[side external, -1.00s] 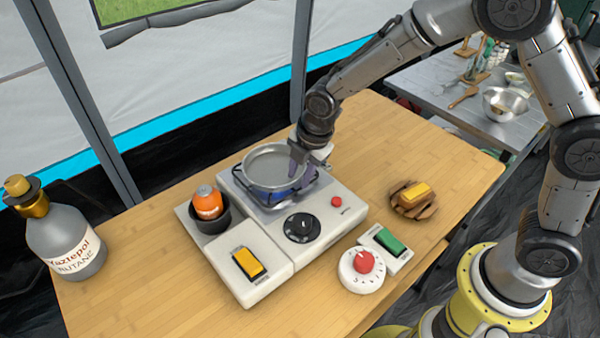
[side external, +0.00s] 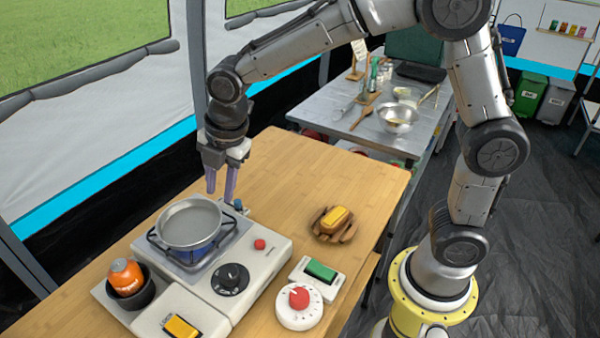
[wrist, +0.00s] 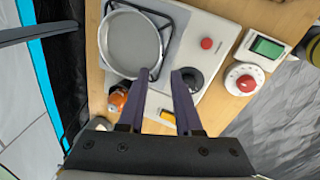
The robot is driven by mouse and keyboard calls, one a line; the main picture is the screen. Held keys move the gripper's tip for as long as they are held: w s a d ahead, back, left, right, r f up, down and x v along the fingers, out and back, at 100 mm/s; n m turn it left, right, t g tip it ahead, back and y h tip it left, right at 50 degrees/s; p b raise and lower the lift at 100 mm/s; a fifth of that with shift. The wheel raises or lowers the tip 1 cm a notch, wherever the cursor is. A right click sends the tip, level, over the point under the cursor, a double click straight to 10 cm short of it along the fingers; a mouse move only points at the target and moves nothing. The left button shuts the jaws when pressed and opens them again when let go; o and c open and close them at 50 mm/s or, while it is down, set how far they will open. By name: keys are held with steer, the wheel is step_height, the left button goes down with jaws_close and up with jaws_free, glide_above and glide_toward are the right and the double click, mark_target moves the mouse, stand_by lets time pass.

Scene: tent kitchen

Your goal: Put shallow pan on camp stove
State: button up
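The shallow pan (side external: 190,222), round and silver-grey, sits on the burner grate of the camp stove (side external: 262,270). It looks level and empty. In the wrist view the pan (wrist: 132,42) lies beyond my fingertips, on the stove (wrist: 208,32). My gripper (side external: 220,194) is behind and to the right of the pan in the side view, above its far rim, pointing down. The two purple fingers are apart with nothing between them. In the wrist view my gripper (wrist: 159,74) also shows a clear gap. The pan's handle cannot be made out clearly.
An orange canister (side external: 126,276) sits in a dark cup at the stove's left. A yellow block (side external: 336,216) rests on a wooden holder. The table's back right is clear.

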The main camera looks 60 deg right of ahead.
steer(key=s+d+r+m+t, duration=0.2)
steer(key=s+d+r+m, duration=0.55)
steer(key=s+m, duration=0.3)
steer(key=s+d+m, duration=0.2)
steer(key=s+m, duration=0.3)
steer(key=s, duration=0.1)
steer(key=s+d+f+m, duration=0.1)
steer(key=s+d+m, duration=0.2)
steer(key=s, duration=0.4)
steer(key=shift+s+f+m+t+h, duration=0.3)
steer(key=shift+m+t, duration=0.1)
steer(key=shift+m, duration=0.45)
